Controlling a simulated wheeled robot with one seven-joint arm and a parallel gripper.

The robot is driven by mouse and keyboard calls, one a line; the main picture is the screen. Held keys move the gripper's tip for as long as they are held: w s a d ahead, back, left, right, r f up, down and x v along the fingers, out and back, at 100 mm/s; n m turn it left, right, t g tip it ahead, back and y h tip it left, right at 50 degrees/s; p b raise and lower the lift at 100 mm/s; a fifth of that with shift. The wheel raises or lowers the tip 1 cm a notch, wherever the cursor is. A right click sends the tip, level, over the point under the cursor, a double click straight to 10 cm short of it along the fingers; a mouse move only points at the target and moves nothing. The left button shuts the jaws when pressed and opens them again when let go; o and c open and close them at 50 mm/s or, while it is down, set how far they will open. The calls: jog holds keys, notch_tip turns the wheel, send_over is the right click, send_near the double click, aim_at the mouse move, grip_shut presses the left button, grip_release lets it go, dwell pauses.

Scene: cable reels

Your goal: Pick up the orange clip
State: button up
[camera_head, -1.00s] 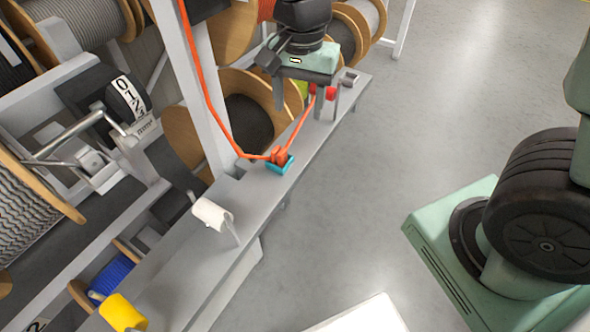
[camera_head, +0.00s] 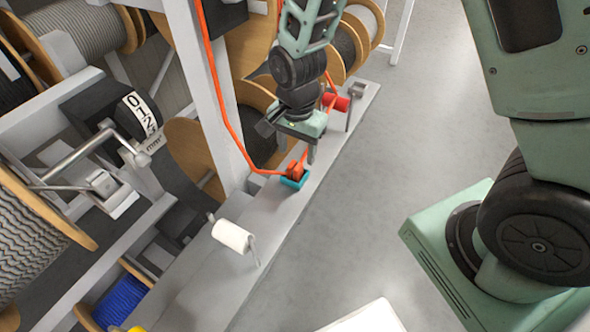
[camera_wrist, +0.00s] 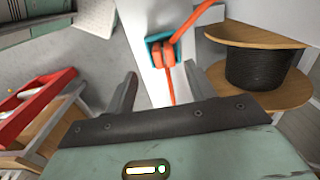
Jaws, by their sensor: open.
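The orange clip (camera_head: 297,169) sits in a small teal holder (camera_head: 291,183) on the narrow grey bench, with an orange cord running from it. In the wrist view the clip (camera_wrist: 168,66) is in its teal holder (camera_wrist: 152,42), ahead of my gripper and between the lines of its two fingers. My gripper (camera_wrist: 158,92) is open and empty, with a finger on each side. In the head view my gripper (camera_head: 296,150) is just behind and above the clip. The fingers are apart from the clip, and one finger is partly hidden.
The orange cord (camera_head: 222,115) hangs beside a white post (camera_head: 205,90). Cable reels (camera_head: 205,150) stand behind. Open floor (camera_head: 400,150) lies to the right.

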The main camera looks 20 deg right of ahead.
aim_at(295, 165)
jog(key=shift+w+f+p, duration=0.2)
jog(key=shift+f+p, duration=0.1)
jog(key=shift+f, duration=1)
jog(key=shift+w+f+p, duration=0.15)
jog(key=shift+f+p, duration=0.1)
jog(key=shift+f, duration=1.05)
jog(key=c, duration=1.1)
